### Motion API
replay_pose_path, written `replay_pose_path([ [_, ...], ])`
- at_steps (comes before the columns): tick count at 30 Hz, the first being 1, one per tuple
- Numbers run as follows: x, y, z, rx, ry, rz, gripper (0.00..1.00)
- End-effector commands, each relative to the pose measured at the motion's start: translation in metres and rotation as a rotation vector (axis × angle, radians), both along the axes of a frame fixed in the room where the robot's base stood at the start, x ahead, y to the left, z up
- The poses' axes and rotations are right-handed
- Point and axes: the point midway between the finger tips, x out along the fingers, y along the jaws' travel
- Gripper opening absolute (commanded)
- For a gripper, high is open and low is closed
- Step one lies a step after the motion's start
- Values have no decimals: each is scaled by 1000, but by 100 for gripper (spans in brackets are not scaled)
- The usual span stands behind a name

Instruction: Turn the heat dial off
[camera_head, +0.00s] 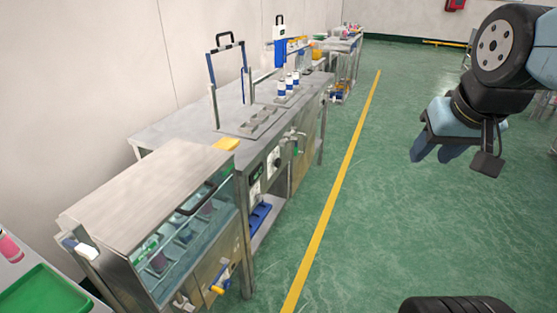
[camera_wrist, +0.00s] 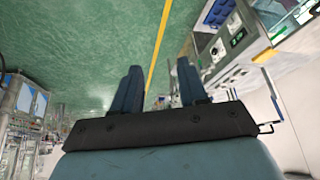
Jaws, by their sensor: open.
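A dark round dial (camera_head: 275,160) on a pale plate sits on the front panel of the steel bench, and I take it for the heat dial. Its setting is too small to read. It seems to show in the wrist view as a small round spot (camera_wrist: 215,51) on the panel. My gripper (camera_head: 434,156) hangs over the green floor at the right, well apart from the panel. In the wrist view its two blue fingers (camera_wrist: 159,68) are spread and empty.
The steel bench (camera_head: 165,122) carries a small display (camera_head: 255,188) beside the dial. A glass-fronted water tank (camera_head: 185,240) stands nearer, with a yellow-handled valve (camera_head: 218,289). White cans (camera_head: 282,88) stand on the bench. Floor right of the yellow line (camera_head: 335,180) is clear.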

Motion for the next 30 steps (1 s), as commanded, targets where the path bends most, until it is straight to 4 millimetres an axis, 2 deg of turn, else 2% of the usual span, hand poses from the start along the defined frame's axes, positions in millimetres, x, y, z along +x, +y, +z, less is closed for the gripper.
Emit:
replay_pose_path([
  [6,0,0,0,0,0,0,44],
  [11,5,2,1,11,10,-6,59],
  [14,17,10,1,37,38,-19,68],
  [16,30,23,2,66,67,-32,75],
  [23,83,49,-4,191,181,-91,75],
  [30,143,75,-19,330,305,-159,75],
])
